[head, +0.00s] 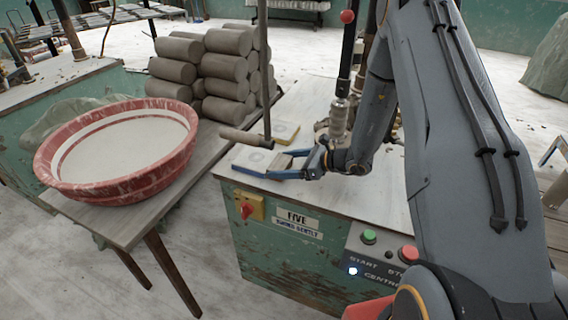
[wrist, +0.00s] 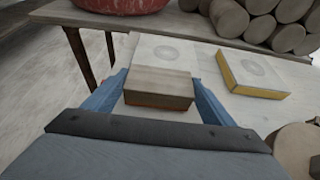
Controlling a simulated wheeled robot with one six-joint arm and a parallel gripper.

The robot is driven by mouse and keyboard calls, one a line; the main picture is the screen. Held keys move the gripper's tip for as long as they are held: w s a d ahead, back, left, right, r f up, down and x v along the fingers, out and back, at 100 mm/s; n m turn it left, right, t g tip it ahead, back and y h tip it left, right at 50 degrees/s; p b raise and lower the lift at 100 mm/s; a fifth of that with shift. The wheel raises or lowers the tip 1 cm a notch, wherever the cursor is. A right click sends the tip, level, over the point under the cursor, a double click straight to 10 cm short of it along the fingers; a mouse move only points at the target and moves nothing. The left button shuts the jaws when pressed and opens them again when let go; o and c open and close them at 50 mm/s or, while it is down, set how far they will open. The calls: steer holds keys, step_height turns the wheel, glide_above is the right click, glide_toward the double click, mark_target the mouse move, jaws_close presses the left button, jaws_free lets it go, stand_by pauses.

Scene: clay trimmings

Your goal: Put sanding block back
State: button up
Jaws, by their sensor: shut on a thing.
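The sanding block (wrist: 158,80), with a grey-brown top and an orange-brown lower edge, sits between the two blue fingers of my gripper (wrist: 160,88) in the wrist view. The fingers press on its left and right sides. In the head view my gripper (head: 291,163) is low over the front of the green machine's top, and the block (head: 281,161) shows only partly. A white square with a grey ring (wrist: 165,50) lies just beyond and partly behind the block. I cannot tell whether the block touches the surface.
A yellow-sided pad with a ringed white top (head: 283,133) lies just behind. A wooden-handled lever (head: 247,138) hangs close to the left of my gripper. A red-rimmed basin (head: 120,180) and stacked clay cylinders (head: 225,68) stand left. Start and stop buttons are on the machine's front.

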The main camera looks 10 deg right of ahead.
steer(key=shift+f, duration=0.15)
steer(key=shift+f, duration=0.1)
steer(key=o, duration=1.2)
steer(key=shift+c, duration=0.2)
